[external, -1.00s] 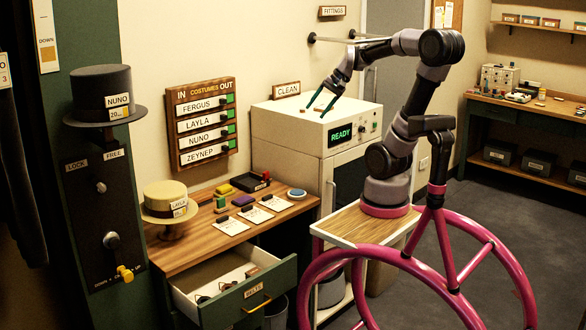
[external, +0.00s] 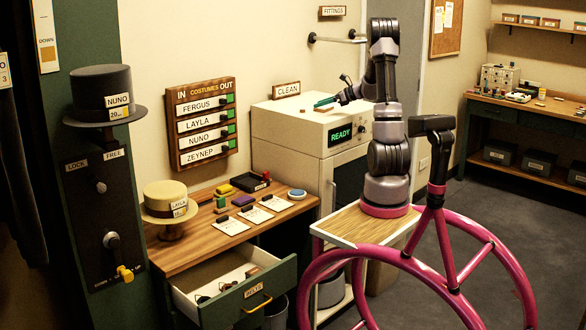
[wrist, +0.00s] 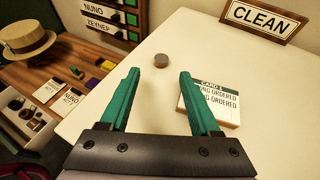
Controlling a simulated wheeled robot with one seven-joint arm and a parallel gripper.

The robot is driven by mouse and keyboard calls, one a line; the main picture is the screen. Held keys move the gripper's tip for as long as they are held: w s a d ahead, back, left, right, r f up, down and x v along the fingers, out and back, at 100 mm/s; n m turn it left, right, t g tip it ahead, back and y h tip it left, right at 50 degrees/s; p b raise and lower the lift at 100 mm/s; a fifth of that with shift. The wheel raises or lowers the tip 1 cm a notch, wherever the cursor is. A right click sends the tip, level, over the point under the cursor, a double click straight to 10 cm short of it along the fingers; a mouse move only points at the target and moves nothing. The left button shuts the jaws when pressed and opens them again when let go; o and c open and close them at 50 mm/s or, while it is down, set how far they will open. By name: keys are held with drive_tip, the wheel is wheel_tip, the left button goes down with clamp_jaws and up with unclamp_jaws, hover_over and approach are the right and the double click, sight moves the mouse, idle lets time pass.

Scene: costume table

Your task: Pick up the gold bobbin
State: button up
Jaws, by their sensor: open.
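I cannot make out a clearly gold bobbin. A small round piece (wrist: 161,61), grey on top with a brownish side, stands on the white cabinet top (wrist: 120,110). It lies just beyond the gap between my fingertips in the wrist view, apart from them. My gripper (wrist: 159,75) is open and empty, with two green fingers pointing over the cabinet top. In the external view my gripper (external: 325,102) is above the cabinet, seen from the side. Small spool-like pieces (external: 221,204) stand on the wooden desk (external: 190,250); their exact kinds are too small to tell.
A card block (wrist: 210,104) lies beside my right finger. The CLEAN sign (wrist: 262,19) stands at the cabinet's back. The BELTS drawer (external: 255,292) is open, with several small items inside. A straw hat (external: 170,202) stands at the desk's left.

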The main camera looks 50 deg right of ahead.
sight(302, 110)
drive_tip(key=x, duration=0.7)
drive_tip(key=shift+w+d+f, duration=0.1)
drive_tip(key=shift+w+f, duration=0.1)
drive_tip(key=shift+f, duration=0.05)
clamp_jaws()
